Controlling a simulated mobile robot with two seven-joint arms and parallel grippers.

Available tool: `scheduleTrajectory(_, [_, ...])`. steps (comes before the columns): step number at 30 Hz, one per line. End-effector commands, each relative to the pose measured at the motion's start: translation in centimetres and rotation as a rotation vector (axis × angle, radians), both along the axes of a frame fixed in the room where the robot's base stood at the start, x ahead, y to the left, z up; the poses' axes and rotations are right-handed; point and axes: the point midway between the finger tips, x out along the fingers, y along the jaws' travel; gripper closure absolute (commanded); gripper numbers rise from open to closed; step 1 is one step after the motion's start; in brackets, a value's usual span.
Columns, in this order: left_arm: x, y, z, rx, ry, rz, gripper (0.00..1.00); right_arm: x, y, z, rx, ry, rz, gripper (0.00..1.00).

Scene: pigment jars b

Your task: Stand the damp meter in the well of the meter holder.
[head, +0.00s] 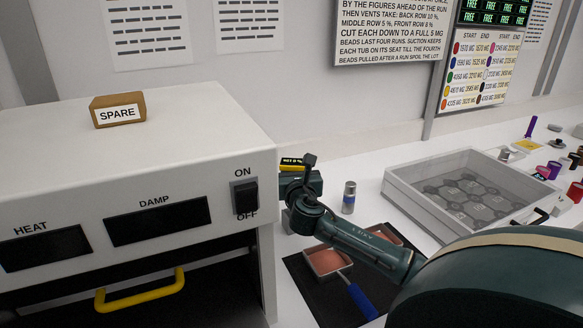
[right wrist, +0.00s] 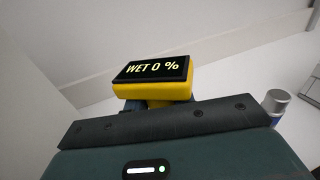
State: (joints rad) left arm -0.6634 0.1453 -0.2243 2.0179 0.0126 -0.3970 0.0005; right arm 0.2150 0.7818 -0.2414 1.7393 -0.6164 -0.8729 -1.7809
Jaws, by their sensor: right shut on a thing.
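The damp meter (head: 291,163) has a yellow body and a black display; in the right wrist view the meter (right wrist: 155,82) reads "WET 0 %". My right gripper (head: 296,181) is shut on it, just right of the white oven's corner. In the right wrist view the meter's head stands above the dark edge of the gripper, and its lower part and the fingertips are hidden. I cannot make out the meter holder or its well; the oven, the meter and my right arm cover much of that area. My left gripper is not in view.
The white oven (head: 224,148) with a yellow handle (head: 140,291) fills the left. A silver and blue cylinder (head: 349,198) stands right of the gripper. A dark mat (head: 309,285) with reddish trays lies below my arm. A clear-walled box (head: 405,190) stands at the right.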

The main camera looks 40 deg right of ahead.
Motion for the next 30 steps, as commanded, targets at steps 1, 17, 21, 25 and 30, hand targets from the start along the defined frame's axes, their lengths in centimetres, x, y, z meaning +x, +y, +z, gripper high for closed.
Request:
scheduleTrajectory(1, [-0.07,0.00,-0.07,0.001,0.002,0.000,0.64,0.01,0.01,-0.02,0.000,0.000,0.000,0.99])
scheduleTrajectory(17, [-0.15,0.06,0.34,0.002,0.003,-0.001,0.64,0.00,0.00,0.13,-0.001,0.000,0.000,0.99])
scheduleTrajectory(21, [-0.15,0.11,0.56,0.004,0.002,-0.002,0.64,0.00,0.00,0.09,-0.001,-0.001,0.000,0.99])
scheduleTrajectory(25, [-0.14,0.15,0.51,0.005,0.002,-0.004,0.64,0.01,0.01,0.01,-0.001,-0.001,0.000,0.99])
scheduleTrajectory(30, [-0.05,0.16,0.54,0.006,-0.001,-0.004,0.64,0.00,0.00,-0.02,-0.001,-0.001,0.000,0.99])
